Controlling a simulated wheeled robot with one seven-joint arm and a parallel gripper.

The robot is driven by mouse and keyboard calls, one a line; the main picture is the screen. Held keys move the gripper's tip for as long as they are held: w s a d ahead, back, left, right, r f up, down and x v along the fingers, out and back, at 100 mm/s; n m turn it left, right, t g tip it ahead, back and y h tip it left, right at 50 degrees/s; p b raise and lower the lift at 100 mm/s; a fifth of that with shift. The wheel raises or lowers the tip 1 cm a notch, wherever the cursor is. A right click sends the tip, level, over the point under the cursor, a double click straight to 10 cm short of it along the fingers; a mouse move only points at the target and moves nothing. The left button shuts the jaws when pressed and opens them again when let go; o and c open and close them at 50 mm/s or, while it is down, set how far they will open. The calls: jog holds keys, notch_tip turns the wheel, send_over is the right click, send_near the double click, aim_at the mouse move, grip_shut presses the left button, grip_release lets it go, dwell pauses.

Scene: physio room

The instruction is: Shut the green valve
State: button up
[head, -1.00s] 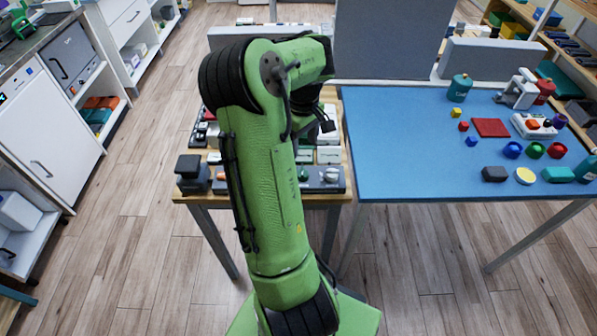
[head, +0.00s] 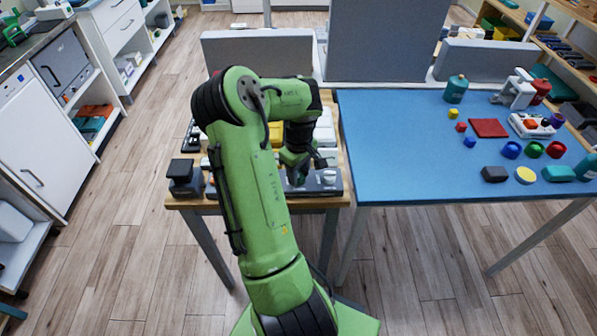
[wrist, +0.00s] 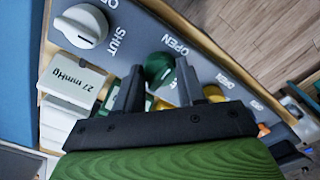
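The green valve (wrist: 160,68) is a round green knob on a grey panel, with the word OPEN printed beside it. It shows in the wrist view between the two fingertips of my gripper (wrist: 159,72). The fingers are apart, one on each side of the knob in the picture. I cannot tell whether they touch it. In the head view my gripper (head: 298,170) is low over the front of the wooden table, and my arm hides the green valve there.
A white knob (wrist: 82,25) marked OPEN and SHUT and a yellow knob (wrist: 213,92) flank the green one on the panel. A blue table (head: 400,150) with several small objects adjoins on the right.

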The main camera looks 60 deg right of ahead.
jog(key=c, duration=0.5)
jog(key=shift+m, duration=0.3)
jog(key=m, duration=0.2)
jog(key=shift+m+p, duration=0.3)
jog(key=shift+p, duration=0.05)
jog(key=m, duration=0.4)
jog(key=shift+m, duration=0.3)
jog(key=m, duration=0.5)
jog(key=shift+p, duration=0.4)
jog(key=shift+m, duration=2.5)
